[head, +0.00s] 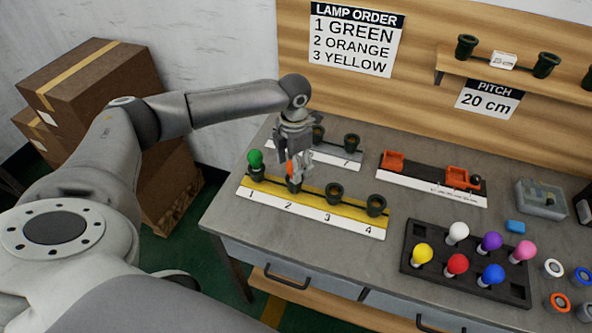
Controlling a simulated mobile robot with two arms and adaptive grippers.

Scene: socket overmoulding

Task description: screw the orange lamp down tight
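The orange lamp (289,168) is at socket 2 (294,186) of the yellow numbered strip (313,204). It is mostly hidden by my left gripper (295,166), which points down from above with its fingers around it. The fingers look closed on the lamp. How deep the lamp sits in the socket is hidden. The green lamp (255,158) stands upright in socket 1 (257,174). Socket 3 (335,192) and socket 4 (376,204) are empty. My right gripper is not in view.
A black tray (414,232) with several coloured lamps, the yellow lamp (422,252) among them, stands at the front right. Behind the strip is a second strip (340,157) with dark sockets. Orange clamps (393,161) sit on a board to its right. The lamp order sign (352,40) hangs on the wall.

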